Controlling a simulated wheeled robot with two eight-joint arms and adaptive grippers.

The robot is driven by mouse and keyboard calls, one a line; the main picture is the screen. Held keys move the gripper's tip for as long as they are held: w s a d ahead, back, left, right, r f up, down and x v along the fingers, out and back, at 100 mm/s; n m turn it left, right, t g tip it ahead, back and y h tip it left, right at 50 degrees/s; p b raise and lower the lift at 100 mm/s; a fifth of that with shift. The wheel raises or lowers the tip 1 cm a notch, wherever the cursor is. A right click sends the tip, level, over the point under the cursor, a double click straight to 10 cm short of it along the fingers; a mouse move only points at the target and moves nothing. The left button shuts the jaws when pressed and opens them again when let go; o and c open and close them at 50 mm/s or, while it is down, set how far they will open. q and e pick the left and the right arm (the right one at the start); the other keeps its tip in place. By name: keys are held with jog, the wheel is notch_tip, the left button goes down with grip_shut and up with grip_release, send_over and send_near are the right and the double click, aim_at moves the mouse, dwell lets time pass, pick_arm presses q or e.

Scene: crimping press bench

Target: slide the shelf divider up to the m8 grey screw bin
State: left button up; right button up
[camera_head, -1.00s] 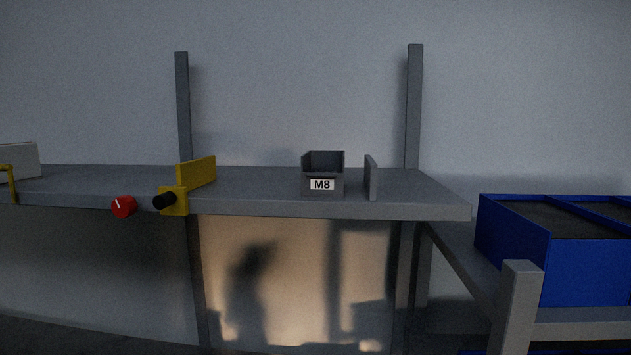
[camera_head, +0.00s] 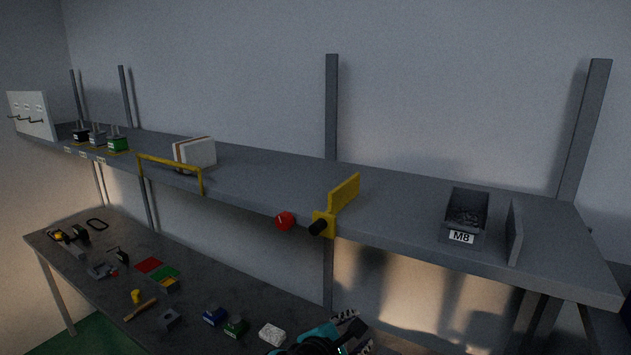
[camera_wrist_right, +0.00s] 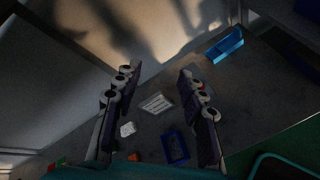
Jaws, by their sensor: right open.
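The shelf divider appears to be the upright yellow plate (camera_head: 344,193) with a yellow clamp and black knob (camera_head: 318,227) at the shelf's front edge. The grey M8 screw bin (camera_head: 465,214) stands to its right on the shelf, with screws inside and a white M8 label. Bare shelf separates plate and bin. My right gripper (camera_head: 358,331) is low at the bottom of the head view, below the shelf and apart from the divider. In the right wrist view its two fingers (camera_wrist_right: 156,74) are spread and empty. My left gripper is not in view.
A grey upright plate (camera_head: 515,232) stands just right of the bin. A red knob (camera_head: 285,221) sits left of the clamp. A yellow rail (camera_head: 170,160) and white box (camera_head: 195,153) are further left. The lower bench (camera_head: 190,290) holds small bins and tools.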

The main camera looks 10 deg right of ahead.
aim_at(313, 231)
jog(key=w+a+r+n+t+h+p, duration=0.1)
jog(key=a+r+n+t+p, duration=0.15)
jog(key=a+r, duration=0.5)
jog(key=w+a+r+n+t+h+p, duration=0.1)
jog(key=a+r+n+t+p, duration=0.2)
jog(key=r, duration=0.8)
pick_arm(q)
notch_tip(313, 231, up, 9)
jog(key=p, duration=0.1)
pick_arm(e)
jog(key=shift+n+g, duration=0.35)
jog(key=shift+n, duration=0.3)
jog(key=x, duration=0.5)
jog(key=a+x, duration=0.1)
jog(key=x, duration=0.1)
jog(key=shift+w+d, duration=0.15)
jog(key=shift+w, duration=0.3)
grip_shut()
